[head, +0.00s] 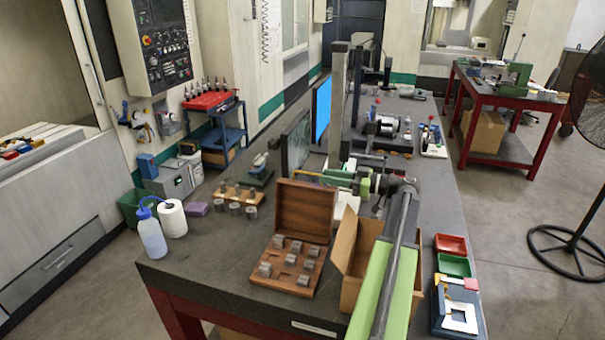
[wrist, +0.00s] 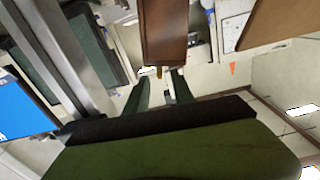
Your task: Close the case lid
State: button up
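The wooden case (head: 262,283) lies open near the front of the bench. Its brown lid (head: 305,212) stands upright at the back of the base. Several grey metal blocks sit in the base. My gripper (head: 322,178) is at the height of the lid's top edge, at its right end; its fingertips are hard to make out there. In the wrist view my gripper (wrist: 160,86) has two green fingers apart with nothing held between them. A brown panel, probably the lid (wrist: 165,35), is just beyond the fingertips; I cannot tell if they touch.
An open cardboard box (head: 350,245) stands right of the case, beside my arm. A wooden block with metal cylinders (head: 237,194), a white roll (head: 172,218) and a wash bottle (head: 151,238) stand to the left.

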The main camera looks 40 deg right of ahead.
aim_at(296, 172)
jog(key=x, duration=0.9)
jog(key=shift+w+a, duration=0.1)
jog(key=shift+w, duration=0.1)
grip_shut()
jog(key=shift+r, duration=0.1)
dwell(0.8)
